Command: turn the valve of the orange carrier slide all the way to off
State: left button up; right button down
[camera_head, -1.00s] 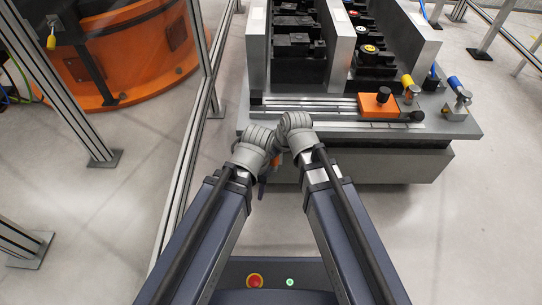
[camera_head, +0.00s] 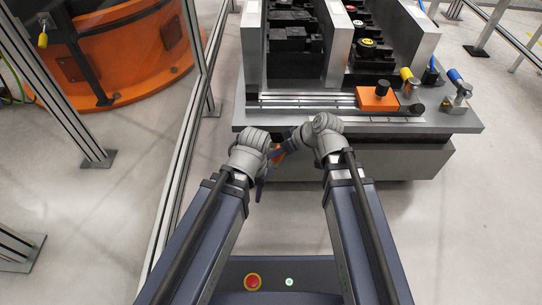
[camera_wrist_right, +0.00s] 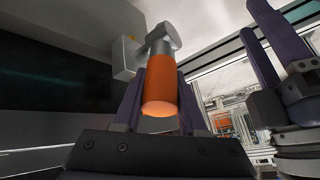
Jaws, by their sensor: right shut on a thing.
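The orange carrier slide (camera_head: 371,99) with a black knob sits on rails along the front of the drive unit (camera_head: 460,126). In the right wrist view an orange valve handle (camera_wrist_right: 161,92) points from a metal valve body (camera_wrist_right: 126,58) on a grey wall towards the camera. My right gripper (camera_wrist_right: 161,84) has its purple fingers either side of this handle and is shut on it. In the head view my right gripper (camera_head: 288,146) is largely hidden by its wrist. My left gripper (camera_wrist_right: 254,18) is close beside, fingers apart and seemingly empty.
The floor right of the arms is clear.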

jog(key=d+f+y+b, duration=0.1)
jog(key=y+b, duration=0.1)
jog(key=b, duration=0.1)
jog(key=shift+d, duration=0.2)
jog(key=shift+d+r+y+b, duration=0.1)
jog(key=shift+d+y+b, duration=0.05)
jog(key=shift+y+b, duration=0.4)
jog(key=shift+s, duration=0.1)
jog(key=shift+c, duration=2.3)
grip_release()
jog(key=shift+r, duration=0.1)
